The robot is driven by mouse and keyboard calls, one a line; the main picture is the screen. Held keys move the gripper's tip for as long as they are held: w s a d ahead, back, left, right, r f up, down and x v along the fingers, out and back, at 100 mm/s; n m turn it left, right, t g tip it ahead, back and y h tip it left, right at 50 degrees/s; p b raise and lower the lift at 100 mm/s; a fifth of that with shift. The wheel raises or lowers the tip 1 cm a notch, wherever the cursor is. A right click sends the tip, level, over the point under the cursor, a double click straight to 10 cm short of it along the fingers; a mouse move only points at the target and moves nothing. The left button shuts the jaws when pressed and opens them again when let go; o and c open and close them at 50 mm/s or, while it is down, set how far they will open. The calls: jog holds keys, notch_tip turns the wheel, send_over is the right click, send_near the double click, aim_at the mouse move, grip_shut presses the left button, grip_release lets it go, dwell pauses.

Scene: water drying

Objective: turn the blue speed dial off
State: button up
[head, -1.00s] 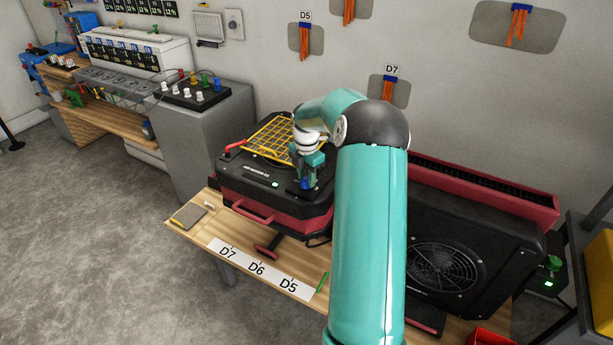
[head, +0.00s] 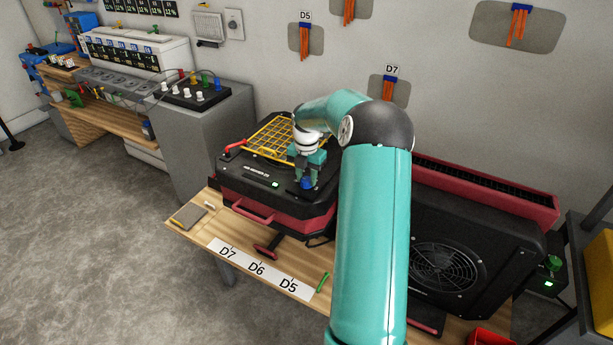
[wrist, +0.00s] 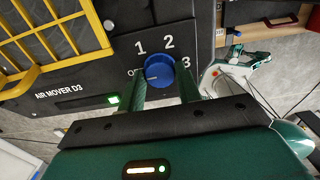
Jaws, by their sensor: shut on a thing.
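The blue speed dial (wrist: 160,70) is on the black top of the air mover (wrist: 75,97), which is labelled AIR MOVER D3. Printed marks 1, 2 and 3 stand around it, with a partly hidden OFF mark at its left. The dial's pale pointer line faces left, toward the OFF mark. My gripper (wrist: 160,82) has one finger on each side of the dial and is shut on it. In the head view my gripper (head: 307,178) reaches down onto the dial (head: 306,184). A small green light (wrist: 113,100) is lit on the air mover.
A yellow grille (head: 275,137) lies beside the dial. The air mover sits on a wooden table (head: 205,222) with a D7, D6, D5 strip (head: 258,268). A second black and red fan unit (head: 450,265) stands at the right. Grey floor is free at the left.

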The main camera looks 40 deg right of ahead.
aim_at(307, 179)
jog(key=o, duration=1)
jog(key=shift+c, duration=0.2)
jog(key=shift+r, duration=0.1)
notch_tip(307, 179, up, 14)
